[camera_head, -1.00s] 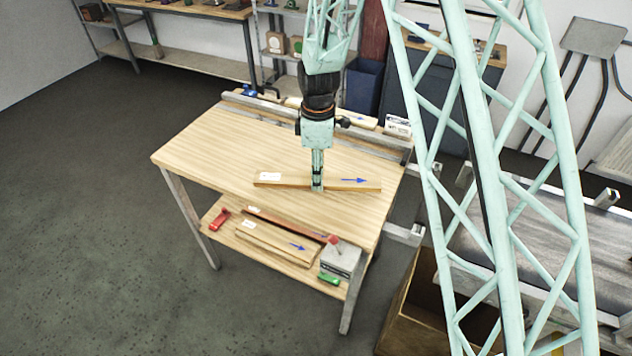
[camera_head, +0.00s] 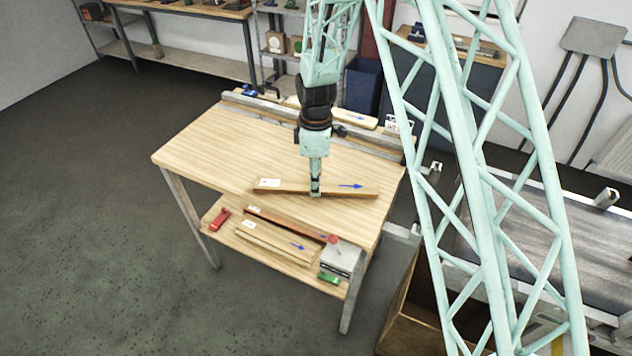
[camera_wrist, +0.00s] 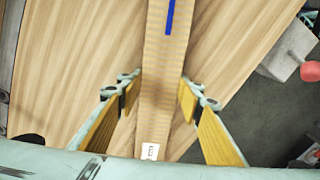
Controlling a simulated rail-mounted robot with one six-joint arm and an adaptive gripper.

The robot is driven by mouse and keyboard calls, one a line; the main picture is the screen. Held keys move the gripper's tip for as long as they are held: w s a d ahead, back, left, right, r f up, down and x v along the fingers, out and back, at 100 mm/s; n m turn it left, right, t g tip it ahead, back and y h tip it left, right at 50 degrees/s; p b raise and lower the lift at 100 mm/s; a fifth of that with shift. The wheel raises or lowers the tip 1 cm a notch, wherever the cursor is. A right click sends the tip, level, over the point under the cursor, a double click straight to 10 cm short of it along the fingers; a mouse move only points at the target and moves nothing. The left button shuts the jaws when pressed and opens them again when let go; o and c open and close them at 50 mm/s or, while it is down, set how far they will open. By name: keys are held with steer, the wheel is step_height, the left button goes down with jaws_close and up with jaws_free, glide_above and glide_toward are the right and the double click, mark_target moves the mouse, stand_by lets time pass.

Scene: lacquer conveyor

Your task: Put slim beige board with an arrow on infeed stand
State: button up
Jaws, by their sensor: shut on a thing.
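A slim beige board (camera_head: 345,189) with a blue arrow and a white label is at the front of the wooden table (camera_head: 215,140), on or just above its top. My gripper (camera_head: 315,188) points down and is shut on the middle of this board. In the wrist view the board (camera_wrist: 163,60) runs between the two yellow-padded fingers (camera_wrist: 160,100), with the arrow at the top and the label at the bottom. I cannot tell for sure which part is the infeed stand; grey metal supports (camera_head: 402,234) stand right of the table, partly behind my arm.
Other arrow-marked boards lie on the lower shelf (camera_head: 275,243) and behind the table's back rail (camera_head: 355,118). A red-knobbed grey block (camera_head: 340,258) is also on the shelf. A conveyor (camera_head: 590,240) and an open box (camera_head: 405,310) are at the right.

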steer(key=shift+f, duration=0.2)
steer(key=o, duration=1)
steer(key=shift+r, duration=0.25)
steer(key=shift+r, duration=5.95)
